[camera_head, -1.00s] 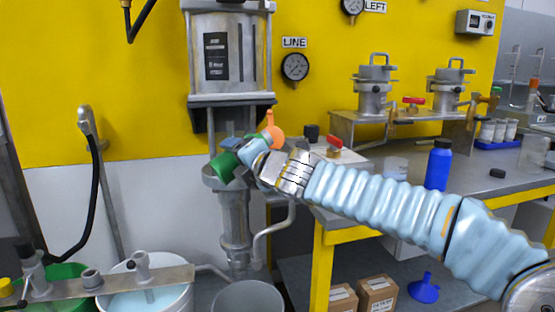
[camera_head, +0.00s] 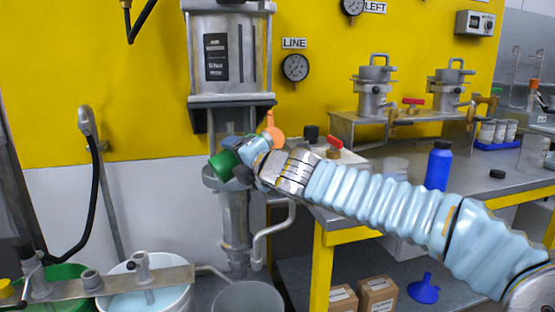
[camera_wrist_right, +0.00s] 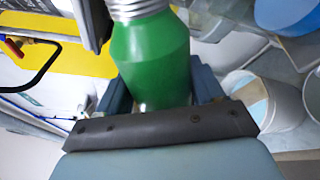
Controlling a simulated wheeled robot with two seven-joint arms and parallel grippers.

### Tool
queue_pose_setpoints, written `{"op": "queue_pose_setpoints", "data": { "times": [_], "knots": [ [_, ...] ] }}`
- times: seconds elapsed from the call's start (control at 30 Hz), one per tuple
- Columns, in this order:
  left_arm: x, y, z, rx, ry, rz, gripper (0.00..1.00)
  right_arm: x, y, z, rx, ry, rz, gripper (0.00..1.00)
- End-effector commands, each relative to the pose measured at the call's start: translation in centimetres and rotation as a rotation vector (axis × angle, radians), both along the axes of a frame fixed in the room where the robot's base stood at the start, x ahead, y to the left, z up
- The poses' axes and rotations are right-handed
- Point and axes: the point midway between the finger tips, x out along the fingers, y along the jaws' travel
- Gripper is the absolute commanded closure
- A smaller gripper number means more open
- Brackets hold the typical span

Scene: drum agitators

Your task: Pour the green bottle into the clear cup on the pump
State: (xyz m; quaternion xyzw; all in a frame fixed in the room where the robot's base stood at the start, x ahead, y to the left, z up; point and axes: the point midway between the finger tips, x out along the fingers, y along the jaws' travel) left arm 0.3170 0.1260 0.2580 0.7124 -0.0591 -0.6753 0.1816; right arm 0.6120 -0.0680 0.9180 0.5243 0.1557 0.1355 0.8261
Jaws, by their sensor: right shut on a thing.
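The green bottle (camera_head: 223,163) is in my right gripper (camera_head: 245,158), in front of the pump (camera_head: 230,60), just below its dark bracket. In the right wrist view the bottle (camera_wrist_right: 150,65) sits between the two blue-grey fingers of the gripper (camera_wrist_right: 155,90), with a silver threaded neck at the top edge. The bottle looks tilted in the head view; its mouth is not visible. I cannot make out the clear cup; my gripper and the bottle cover that part of the pump. My left gripper is not in view.
An orange-topped part (camera_head: 275,134) stands close behind my right wrist. A metal bucket (camera_head: 248,297) is on the floor below. White (camera_head: 170,298) and green buckets stand at left.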

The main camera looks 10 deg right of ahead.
Motion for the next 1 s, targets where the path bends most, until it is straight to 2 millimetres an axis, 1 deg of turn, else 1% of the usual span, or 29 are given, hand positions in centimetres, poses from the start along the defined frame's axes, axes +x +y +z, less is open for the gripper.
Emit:
{"op": "queue_pose_setpoints", "data": {
  "times": [1.0],
  "knots": [
    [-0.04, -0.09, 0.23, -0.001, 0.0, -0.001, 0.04, -0.05, 0.09, 0.61, 0.06, 0.016, 0.001, 0.8]
  ]
}}
